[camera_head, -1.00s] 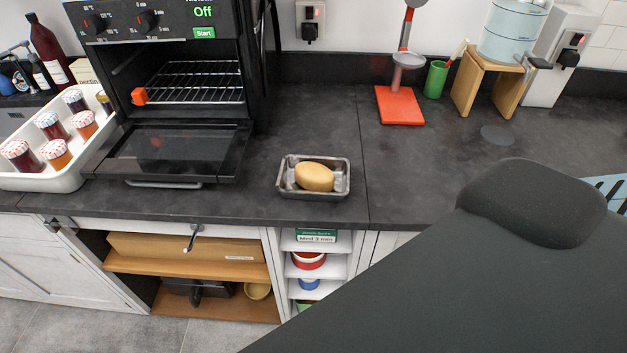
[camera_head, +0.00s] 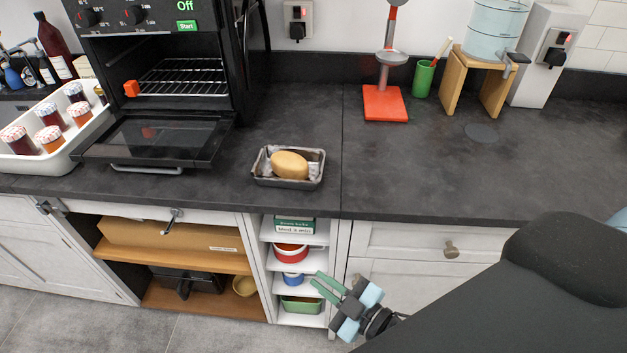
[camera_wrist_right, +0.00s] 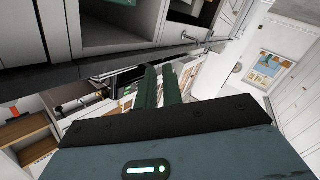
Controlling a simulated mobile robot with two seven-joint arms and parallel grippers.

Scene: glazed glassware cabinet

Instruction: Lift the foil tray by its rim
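The foil tray (camera_head: 262,178) is a small silver rectangular tray on the dark worktop, in front of the oven and to its right. A yellow-brown oval loaf or potato-like item (camera_head: 290,165) lies in it. My right gripper (camera_head: 316,279) has green fingers and is low in front of the open shelves, below the worktop edge and well away from the tray. Its fingers stand a little apart with nothing between them; the wrist view also shows the two fingers (camera_wrist_right: 160,82). The tray is not recognisable in the wrist view. My left gripper is not in view.
The oven's open door (camera_head: 150,140) lies left of the tray. A white crate (camera_head: 40,165) of jars stands further left. A red stand (camera_head: 385,104), green cup (camera_head: 423,78) and wooden stool (camera_head: 450,80) are behind right. The worktop right of the tray is clear.

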